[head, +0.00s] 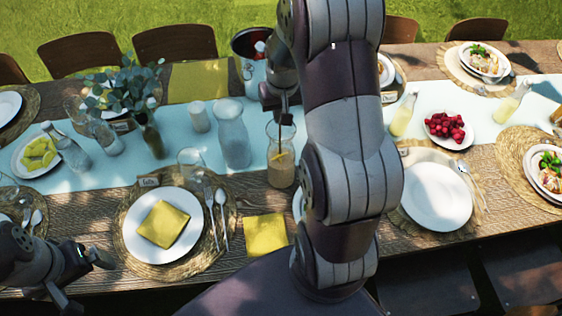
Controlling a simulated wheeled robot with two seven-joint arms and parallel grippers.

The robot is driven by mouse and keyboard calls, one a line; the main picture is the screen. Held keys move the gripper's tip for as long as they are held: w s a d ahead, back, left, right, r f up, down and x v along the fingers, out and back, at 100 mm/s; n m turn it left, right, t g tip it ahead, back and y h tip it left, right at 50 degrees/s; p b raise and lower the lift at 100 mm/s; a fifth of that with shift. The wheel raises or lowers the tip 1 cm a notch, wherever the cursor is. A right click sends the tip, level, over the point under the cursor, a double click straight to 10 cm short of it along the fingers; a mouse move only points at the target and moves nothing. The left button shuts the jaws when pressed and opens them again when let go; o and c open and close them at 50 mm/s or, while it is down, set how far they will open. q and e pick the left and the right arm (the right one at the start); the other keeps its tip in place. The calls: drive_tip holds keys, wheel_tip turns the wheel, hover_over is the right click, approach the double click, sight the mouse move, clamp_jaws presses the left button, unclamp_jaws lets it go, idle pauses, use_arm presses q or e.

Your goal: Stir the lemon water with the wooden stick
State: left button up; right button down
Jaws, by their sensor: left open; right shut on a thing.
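A tall glass jug (281,173) of cloudy, yellowish lemon water stands on the table just left of my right arm. My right gripper (285,117) is above the jug's mouth, pointing down, and is shut on the wooden stick. The stick is thin and mostly hidden by the gripper and the glass; its lower part appears to be inside the jug, but its depth is unclear. My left gripper (98,258) is open and empty at the lower left, near the table's front edge, far from the jug.
A plate (135,232) with a yellow napkin and a loose yellow napkin (265,235) lie in front of the jug. A clear bottle-shaped vase (233,140) and a drinking glass (190,162) stand left of it. My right arm hides the table's middle.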

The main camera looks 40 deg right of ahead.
drive_tip(key=shift+f, duration=0.15)
drive_tip(key=c, duration=1.2)
unclamp_jaws()
wheel_tip(320, 180, up, 12)
drive_tip(key=s+r+b, duration=0.1)
drive_tip(key=s, duration=0.1)
drive_tip(key=s+a+f+n, duration=0.2)
drive_tip(key=s+a+f, duration=0.2)
drive_tip(key=a+f, duration=0.2)
drive_tip(key=s+a+f+n, duration=0.2)
drive_tip(key=s+a+f, duration=0.2)
drive_tip(key=a, duration=0.5)
wheel_tip(320, 180, down, 2)
drive_tip(key=shift+s+a+f+y, duration=0.1)
drive_tip(key=shift+s+a+y, duration=0.05)
drive_tip(key=shift+a+y, duration=0.2)
